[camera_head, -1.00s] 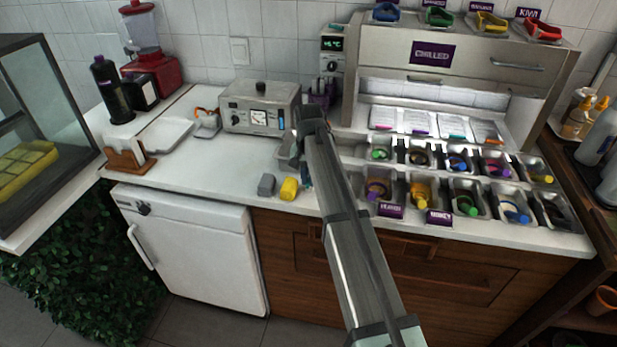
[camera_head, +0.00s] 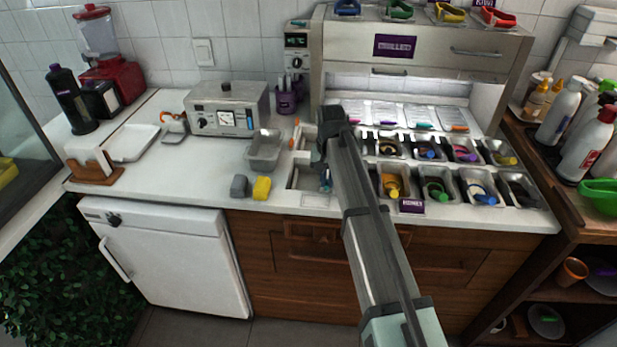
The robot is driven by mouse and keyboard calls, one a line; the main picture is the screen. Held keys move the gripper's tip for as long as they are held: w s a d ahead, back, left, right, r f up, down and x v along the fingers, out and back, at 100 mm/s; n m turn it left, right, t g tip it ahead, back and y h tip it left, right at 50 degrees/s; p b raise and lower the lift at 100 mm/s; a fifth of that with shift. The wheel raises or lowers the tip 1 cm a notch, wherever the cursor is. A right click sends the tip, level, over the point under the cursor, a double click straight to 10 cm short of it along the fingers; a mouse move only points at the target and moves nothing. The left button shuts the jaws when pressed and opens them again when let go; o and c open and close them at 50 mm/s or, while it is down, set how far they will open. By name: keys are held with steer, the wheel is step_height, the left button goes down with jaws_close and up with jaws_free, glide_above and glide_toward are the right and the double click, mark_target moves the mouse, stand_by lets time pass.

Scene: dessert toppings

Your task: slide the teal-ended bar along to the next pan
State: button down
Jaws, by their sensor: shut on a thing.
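The teal-ended bar shows only as a small teal end (camera_head: 326,181) at the left part of the topping rail. My arm hides most of its length. My gripper (camera_head: 322,160) points down over the rail and is shut on the bar; the fingertips are small and partly hidden. To its left is an empty rail opening (camera_head: 303,178). Filled pans stand in two rows to the right, such as the front pan with a yellow-ended tool (camera_head: 392,183) and the one with a green-ended tool (camera_head: 436,189). Pans directly behind my arm are hidden.
A loose grey metal pan (camera_head: 264,152) stands on the counter left of the rail. A grey block (camera_head: 239,186) and a yellow block (camera_head: 262,188) lie near the front edge. The chilled cabinet (camera_head: 420,50) rises behind the rail. Free counter lies left of the blocks.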

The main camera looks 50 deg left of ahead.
steer(key=shift+w+d, duration=0.2)
steer(key=shift+w, duration=0.05)
steer(key=c, duration=1.4)
jaws_free()
step_height(320, 180, up, 14)
steer(key=shift+f, duration=0.1)
